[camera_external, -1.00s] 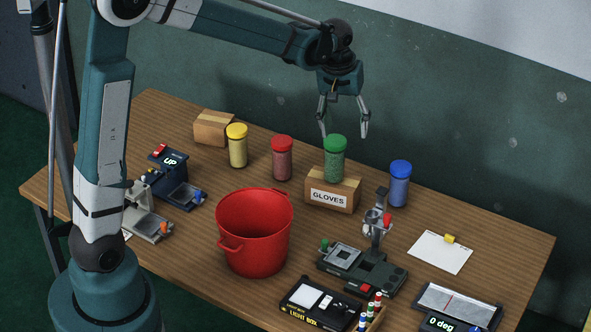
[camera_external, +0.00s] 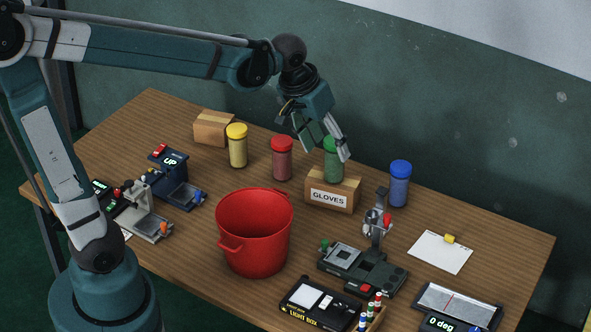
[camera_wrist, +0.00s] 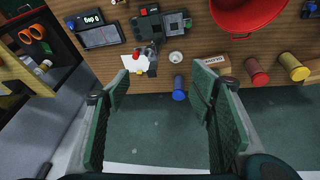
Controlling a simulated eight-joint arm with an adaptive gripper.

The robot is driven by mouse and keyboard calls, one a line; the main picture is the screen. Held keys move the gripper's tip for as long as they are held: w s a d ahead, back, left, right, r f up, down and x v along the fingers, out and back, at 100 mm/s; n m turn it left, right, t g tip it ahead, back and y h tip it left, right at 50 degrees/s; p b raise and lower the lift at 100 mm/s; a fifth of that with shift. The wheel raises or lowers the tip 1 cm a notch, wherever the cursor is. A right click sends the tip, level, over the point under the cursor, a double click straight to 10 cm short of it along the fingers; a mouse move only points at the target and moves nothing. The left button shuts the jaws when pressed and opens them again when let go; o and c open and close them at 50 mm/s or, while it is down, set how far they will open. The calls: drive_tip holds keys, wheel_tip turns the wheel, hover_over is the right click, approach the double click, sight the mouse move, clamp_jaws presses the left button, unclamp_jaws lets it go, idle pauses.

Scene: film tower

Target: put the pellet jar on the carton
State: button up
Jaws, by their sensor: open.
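Jars with yellow (camera_external: 238,150), red (camera_external: 282,165) and blue (camera_external: 399,189) lids stand on the table; I cannot tell which jar is the pellet jar. The GLOVES carton (camera_wrist: 216,62) shows past the right finger; the green-lidded jar is not clearly visible there.
A red bucket (camera_external: 254,235) stands in front of the GLOVES carton. A plain brown box (camera_external: 212,128) sits at the back left. Devices stand at left and front right, with a light box (camera_external: 318,303) at the front. White paper (camera_external: 440,252) lies at right.

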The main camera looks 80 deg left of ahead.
drive_tip(key=s+d+f+m+t+h, duration=0.1)
drive_tip(key=s+d+m, duration=0.5)
drive_tip(key=s+d, duration=0.9)
drive_tip(key=shift+s+f+m+t, duration=0.3)
drive_tip(key=shift+s+f+t, duration=0.15)
drive_tip(key=shift+s+t, duration=0.55)
